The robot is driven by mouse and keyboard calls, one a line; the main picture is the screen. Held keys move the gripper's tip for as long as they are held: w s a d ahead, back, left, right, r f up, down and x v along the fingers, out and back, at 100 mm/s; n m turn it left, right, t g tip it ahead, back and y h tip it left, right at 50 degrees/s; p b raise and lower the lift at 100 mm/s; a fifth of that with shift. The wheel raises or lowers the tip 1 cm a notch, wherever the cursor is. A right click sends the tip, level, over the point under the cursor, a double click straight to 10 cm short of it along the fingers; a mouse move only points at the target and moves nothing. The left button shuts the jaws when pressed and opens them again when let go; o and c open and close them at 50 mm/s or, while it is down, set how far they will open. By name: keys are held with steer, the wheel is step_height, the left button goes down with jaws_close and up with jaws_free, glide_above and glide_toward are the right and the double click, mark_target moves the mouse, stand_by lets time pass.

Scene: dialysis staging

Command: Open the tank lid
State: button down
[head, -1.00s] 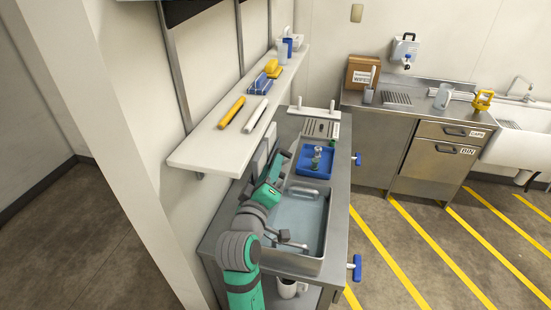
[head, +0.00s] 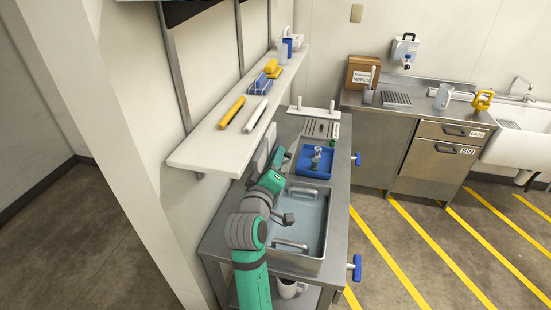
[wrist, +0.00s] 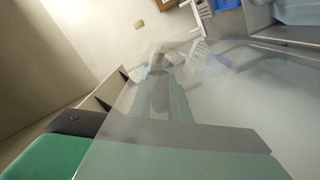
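The steel tank (head: 322,258) stands on the near end of the steel bench and looks pale blue inside. A grey bar handle (head: 291,246) shows near its front edge. In the wrist view a large translucent sheet (wrist: 215,110), apparently the clear tank lid, fills the middle and reflects my arm; its angle is hard to tell. My gripper (head: 286,218) is over the left part of the tank, beyond the handle and apart from it in the head view. Its fingers are too small to read there and not clear in the wrist view.
A blue tray (head: 303,172) with a small fitting (head: 317,155) sits just behind the tank. A white wall shelf (head: 215,150) with several items runs along the left. Blue-handled valves (head: 355,267) stick out on the bench's right side. The striped floor to the right is clear.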

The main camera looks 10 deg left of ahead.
steer(key=a+n, duration=0.1)
steer(key=a, duration=0.2)
steer(key=c, duration=1.7)
jaws_free()
steer(key=shift+s+d, duration=0.1)
steer(key=s, duration=1)
steer(key=shift+s, duration=0.35)
